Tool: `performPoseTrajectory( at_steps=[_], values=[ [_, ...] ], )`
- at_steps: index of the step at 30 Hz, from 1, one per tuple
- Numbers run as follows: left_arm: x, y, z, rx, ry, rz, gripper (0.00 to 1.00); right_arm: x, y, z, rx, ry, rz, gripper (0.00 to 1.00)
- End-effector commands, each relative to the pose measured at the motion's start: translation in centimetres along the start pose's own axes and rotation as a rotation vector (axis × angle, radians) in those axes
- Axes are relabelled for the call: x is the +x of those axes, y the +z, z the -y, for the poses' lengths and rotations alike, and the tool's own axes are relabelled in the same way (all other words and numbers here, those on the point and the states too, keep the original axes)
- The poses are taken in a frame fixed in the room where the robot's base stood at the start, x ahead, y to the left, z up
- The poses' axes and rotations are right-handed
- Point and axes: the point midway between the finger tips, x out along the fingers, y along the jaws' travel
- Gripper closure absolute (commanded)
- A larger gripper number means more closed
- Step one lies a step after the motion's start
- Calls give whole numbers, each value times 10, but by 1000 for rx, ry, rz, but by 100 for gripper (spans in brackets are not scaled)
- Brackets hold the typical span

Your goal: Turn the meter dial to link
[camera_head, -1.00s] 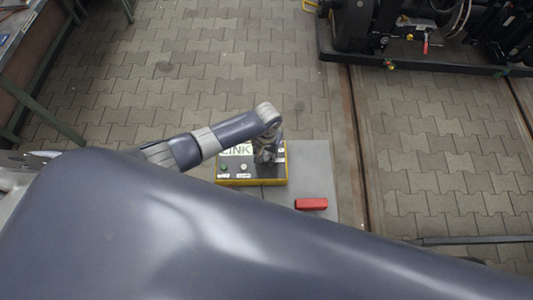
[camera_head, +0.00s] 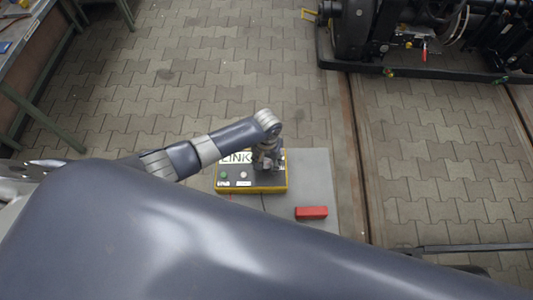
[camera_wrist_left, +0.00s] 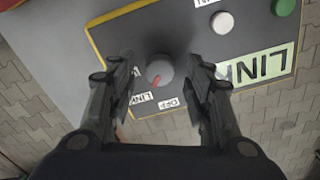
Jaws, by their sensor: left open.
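The meter (camera_head: 251,190) is a dark grey box with yellow edges on a grey surface (camera_head: 318,170), with a large LINK display (camera_head: 235,158). In the left wrist view its dial (camera_wrist_left: 160,69) is a round grey knob with a red pointer mark toward the lower left. Small labels beside it include one reading OFF (camera_wrist_left: 168,102) and one that looks like LINK (camera_wrist_left: 141,97). My left gripper (camera_wrist_left: 162,68) is open, with one finger on each side of the dial and visible gaps between. In the head view it (camera_head: 265,160) hides the dial.
The meter also has a green button (camera_wrist_left: 284,6) and a white button (camera_wrist_left: 222,22). A red block (camera_head: 311,213) lies to the right of the meter. A bogie (camera_head: 400,40) stands at the upper right, a workbench (camera_head: 30,30) at the upper left. Paving between is clear.

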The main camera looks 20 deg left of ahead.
Motion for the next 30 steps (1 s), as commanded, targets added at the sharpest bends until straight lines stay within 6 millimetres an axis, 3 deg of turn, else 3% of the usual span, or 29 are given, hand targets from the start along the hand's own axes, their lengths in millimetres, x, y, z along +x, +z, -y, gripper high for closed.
performPoseTrajectory(
  at_steps=[18,30],
  values=[
    [-102,0,0,1,1,-3,54,0,0,2,1,-3,0,60],
    [-112,0,0,0,-1,-1,54,0,0,3,1,-3,0,60]
  ],
)
